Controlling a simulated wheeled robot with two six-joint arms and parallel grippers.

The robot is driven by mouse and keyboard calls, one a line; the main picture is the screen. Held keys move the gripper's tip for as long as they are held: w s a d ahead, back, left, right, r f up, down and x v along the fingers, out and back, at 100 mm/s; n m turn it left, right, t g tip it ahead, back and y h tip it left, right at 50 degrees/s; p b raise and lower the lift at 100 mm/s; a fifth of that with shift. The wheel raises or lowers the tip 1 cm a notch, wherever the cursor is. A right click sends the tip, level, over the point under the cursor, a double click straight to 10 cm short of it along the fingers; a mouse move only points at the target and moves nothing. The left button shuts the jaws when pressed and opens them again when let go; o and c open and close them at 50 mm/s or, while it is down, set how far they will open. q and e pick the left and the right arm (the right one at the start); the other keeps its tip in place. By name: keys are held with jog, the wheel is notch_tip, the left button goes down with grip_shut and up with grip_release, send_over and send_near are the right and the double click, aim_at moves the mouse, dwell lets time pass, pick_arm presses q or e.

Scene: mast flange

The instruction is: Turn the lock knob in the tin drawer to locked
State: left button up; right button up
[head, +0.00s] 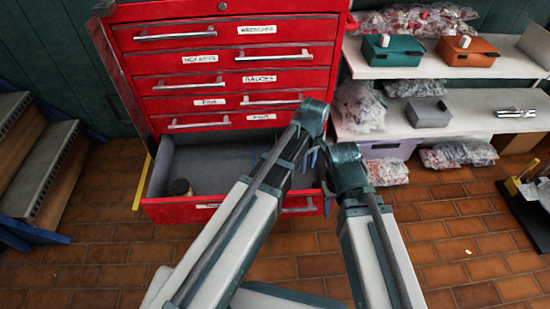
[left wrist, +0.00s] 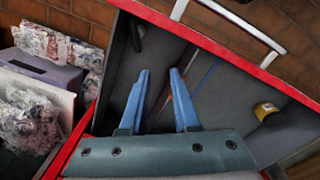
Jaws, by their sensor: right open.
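The bottom drawer (head: 165,211) of a red cabinet is pulled open; its grey floor shows. A small dark cylinder with a yellow top (head: 180,187) stands at its left; the left wrist view shows it yellow and black (left wrist: 265,112) at the right. I cannot tell whether it is the lock knob, or how any knob is turned. My left gripper (left wrist: 160,72) is open and empty over the drawer, apart from the cylinder; my arm mostly hides it in the head view. My right gripper (head: 325,190) is near the drawer's right front, open, mostly hidden by its wrist.
Closed drawers (head: 225,60) with silver handles rise above the open one. Thin blue and red rods (left wrist: 192,85) lie in the drawer. Shelves (head: 460,122) with boxes and bagged goods stand at right, steps (head: 45,165) at left. Brick floor in front is partly clear.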

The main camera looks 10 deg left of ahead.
pick_arm(q)
jog(key=s+a+r+m+p, duration=0.3)
jog(key=s+a+m, duration=0.3)
jog(key=a+m, duration=0.15)
jog(key=s+r+m+p, duration=0.3)
jog(key=r+p, duration=0.4)
jog(key=shift+s+a+r+p, duration=0.35)
jog(key=shift+s+r, duration=0.05)
pick_arm(e)
notch_tip(320, 180, up, 11)
jog(key=shift+f, duration=0.15)
pick_arm(q)
jog(key=shift+f, duration=0.1)
pick_arm(e)
jog(key=shift+f, duration=0.1)
